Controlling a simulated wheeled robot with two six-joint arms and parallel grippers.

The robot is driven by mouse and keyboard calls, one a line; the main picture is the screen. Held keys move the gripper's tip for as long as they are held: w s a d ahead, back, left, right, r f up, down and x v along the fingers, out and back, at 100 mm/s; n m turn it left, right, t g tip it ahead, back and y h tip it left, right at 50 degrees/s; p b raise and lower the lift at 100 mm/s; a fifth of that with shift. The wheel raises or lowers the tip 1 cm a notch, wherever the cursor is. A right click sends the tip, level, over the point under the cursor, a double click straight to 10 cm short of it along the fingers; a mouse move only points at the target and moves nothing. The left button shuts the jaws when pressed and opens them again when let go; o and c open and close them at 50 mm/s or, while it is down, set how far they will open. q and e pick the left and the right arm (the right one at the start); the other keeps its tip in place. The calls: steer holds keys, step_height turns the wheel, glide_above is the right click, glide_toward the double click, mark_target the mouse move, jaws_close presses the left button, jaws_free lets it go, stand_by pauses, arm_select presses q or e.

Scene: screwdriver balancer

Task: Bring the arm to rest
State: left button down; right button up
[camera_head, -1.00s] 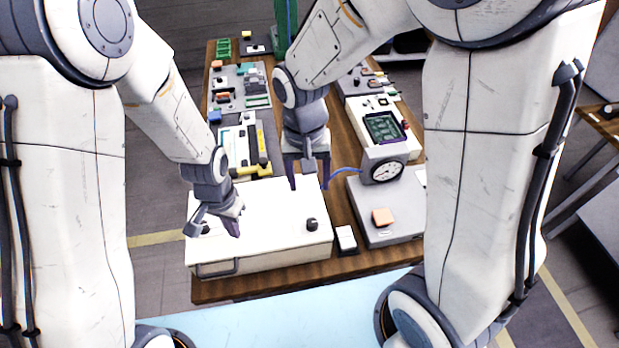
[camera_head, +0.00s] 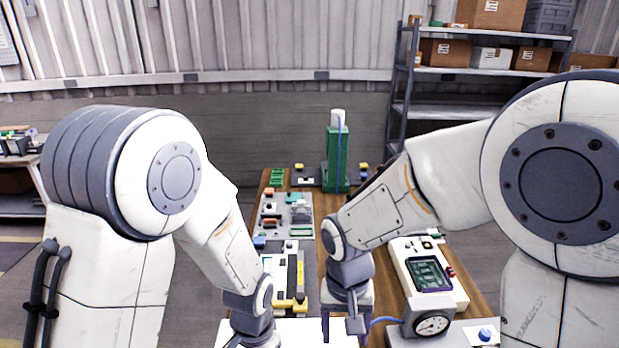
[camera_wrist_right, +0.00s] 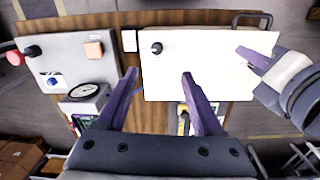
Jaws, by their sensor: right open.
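My right gripper (camera_head: 346,333) hangs in the bottom middle of the head view, above the table. In the right wrist view its two purple fingers (camera_wrist_right: 158,73) are spread apart with nothing between them, near the left edge of the white box (camera_wrist_right: 205,65). My left arm reaches down on the left of the head view, its fingers cut off by the bottom edge. My left gripper (camera_wrist_right: 250,56) shows at the right of the right wrist view, over the white box. Its jaw opening is unclear.
A green post (camera_head: 336,160) stands at the table's far end. Shelves (camera_head: 460,75) with boxes stand behind.

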arm_select(q)
steer(key=s+d+r+b, duration=0.1)
steer(key=s+r+b, duration=0.2)
steer(key=s, duration=0.4)
steer(key=s+d+r+m+h+b, duration=0.1)
steer(key=s+d+r+b, duration=0.1)
steer(key=s+r, duration=0.3)
steer(key=shift+s+d+b, duration=0.2)
steer(key=shift+s+b, duration=0.5)
steer(key=shift+s, duration=0.3)
arm_select(e)
steer(key=s+a+f+n+y, duration=0.1)
steer(key=s+a+f+n, duration=0.1)
steer(key=s+n, duration=0.6)
steer(key=s, duration=0.6)
steer(key=shift+a+f+n, duration=0.2)
steer(key=shift+a+n, duration=0.2)
steer(key=shift+s, duration=0.1)
